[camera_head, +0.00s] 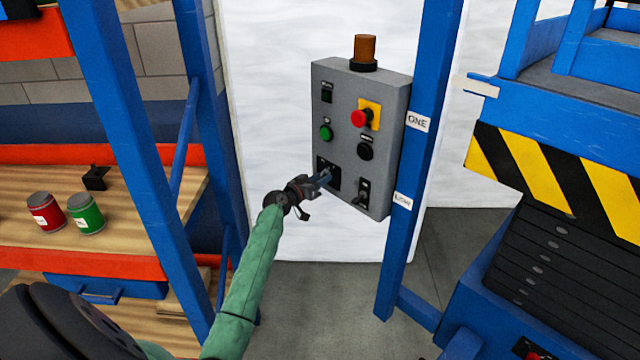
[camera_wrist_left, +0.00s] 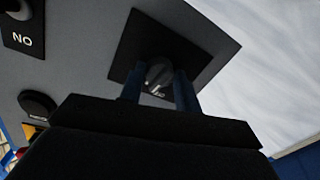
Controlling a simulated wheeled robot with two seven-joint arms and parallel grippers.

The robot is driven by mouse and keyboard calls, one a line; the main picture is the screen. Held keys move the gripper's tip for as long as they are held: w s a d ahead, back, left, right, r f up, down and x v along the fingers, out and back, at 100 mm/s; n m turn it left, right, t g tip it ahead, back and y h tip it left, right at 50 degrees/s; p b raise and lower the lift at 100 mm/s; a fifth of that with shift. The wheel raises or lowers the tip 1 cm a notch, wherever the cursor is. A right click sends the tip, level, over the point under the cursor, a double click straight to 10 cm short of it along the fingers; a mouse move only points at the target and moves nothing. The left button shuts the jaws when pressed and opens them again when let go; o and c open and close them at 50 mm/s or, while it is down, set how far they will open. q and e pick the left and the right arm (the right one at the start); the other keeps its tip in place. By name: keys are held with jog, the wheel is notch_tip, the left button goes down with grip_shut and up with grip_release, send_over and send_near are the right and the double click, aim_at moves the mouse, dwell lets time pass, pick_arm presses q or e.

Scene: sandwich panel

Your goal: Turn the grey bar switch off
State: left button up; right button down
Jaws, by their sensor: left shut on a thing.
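The grey control panel (camera_head: 345,95) stands upright against a white wall. The grey bar switch (camera_wrist_left: 158,73) sits on a square black plate (camera_wrist_left: 140,38) at the panel's lower left in the head view. My left gripper (camera_head: 325,177) reaches this plate from the left and below, hiding most of the switch in the head view. In the left wrist view, the fingers of my left gripper (camera_wrist_left: 158,90) stand on both sides of the bar, shut on it. A small label on the plate is partly covered and unreadable. My right gripper is not in view.
Next to the plate is a lever switch (camera_head: 362,194). Above are a red emergency button (camera_head: 361,118), a green button (camera_head: 326,132), a black knob (camera_head: 365,151) and a rocker (camera_head: 327,92). A blue post (camera_head: 418,150) stands right of the panel; shelving (camera_head: 200,130) stands left.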

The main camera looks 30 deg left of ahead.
pick_arm(q)
jog(key=n+p, duration=0.1)
jog(key=n, duration=0.7)
jog(key=shift+r+g, duration=0.15)
jog(key=shift+g, duration=0.25)
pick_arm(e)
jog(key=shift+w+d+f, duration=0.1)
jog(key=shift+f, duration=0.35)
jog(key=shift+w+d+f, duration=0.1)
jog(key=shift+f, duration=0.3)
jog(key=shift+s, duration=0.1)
pick_arm(q)
jog(key=o, duration=1)
jog(key=shift+c, duration=0.2)
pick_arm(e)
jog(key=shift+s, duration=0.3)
pick_arm(q)
jog(key=shift+s, duration=0.1)
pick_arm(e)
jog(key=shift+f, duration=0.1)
